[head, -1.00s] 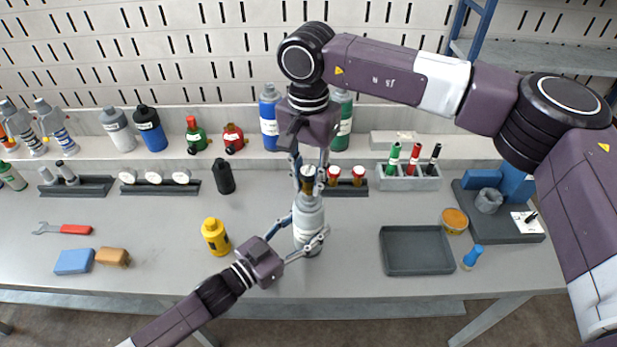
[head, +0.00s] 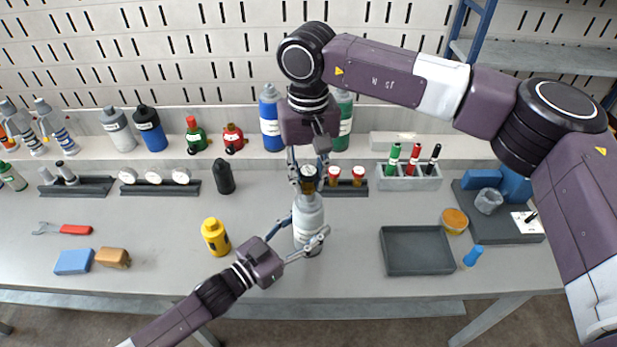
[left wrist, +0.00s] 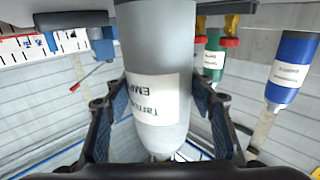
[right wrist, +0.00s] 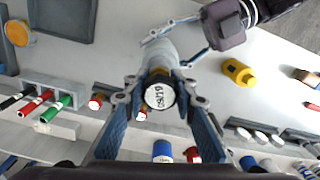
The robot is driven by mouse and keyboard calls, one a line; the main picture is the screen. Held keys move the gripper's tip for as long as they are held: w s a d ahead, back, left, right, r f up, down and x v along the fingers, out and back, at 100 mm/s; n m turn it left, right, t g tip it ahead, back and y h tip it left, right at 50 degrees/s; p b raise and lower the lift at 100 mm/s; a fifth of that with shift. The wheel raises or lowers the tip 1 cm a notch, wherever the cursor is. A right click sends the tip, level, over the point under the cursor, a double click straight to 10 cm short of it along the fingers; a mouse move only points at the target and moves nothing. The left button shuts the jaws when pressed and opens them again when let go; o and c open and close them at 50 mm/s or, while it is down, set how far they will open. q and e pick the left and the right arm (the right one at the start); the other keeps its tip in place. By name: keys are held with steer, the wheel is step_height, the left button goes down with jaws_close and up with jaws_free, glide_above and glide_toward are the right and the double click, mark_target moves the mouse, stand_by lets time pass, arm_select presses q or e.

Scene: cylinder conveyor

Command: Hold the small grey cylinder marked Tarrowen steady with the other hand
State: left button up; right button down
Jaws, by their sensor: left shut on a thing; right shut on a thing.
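The small grey cylinder (head: 308,212) stands upright on the bench. Its label, upside down in the left wrist view (left wrist: 155,98), reads Tarrowen. My left gripper (head: 305,234) is shut around the cylinder's body from the near left, one finger on each side. In the right wrist view the valve's white, printed round top (right wrist: 158,95) sits between the fingertips. The fingers partly hide the valve.
A yellow cylinder (head: 215,237) stands just left of the held one. An empty grey tray (head: 417,272) lies to the right. Behind are red-capped brass fittings (head: 334,174) in a dark rack and a marker holder (head: 408,184). The bench between cylinder and tray is clear.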

steer(key=shift+w+n, duration=0.1)
steer(key=shift+n, duration=0.5)
steer(key=n, duration=0.6)
steer(key=c, duration=1.7)
jaws_free()
steer(key=shift+o, duration=0.2)
steer(key=shift+r, duration=1.3)
steer(key=m, duration=0.5)
steer(key=shift+m, duration=0.5)
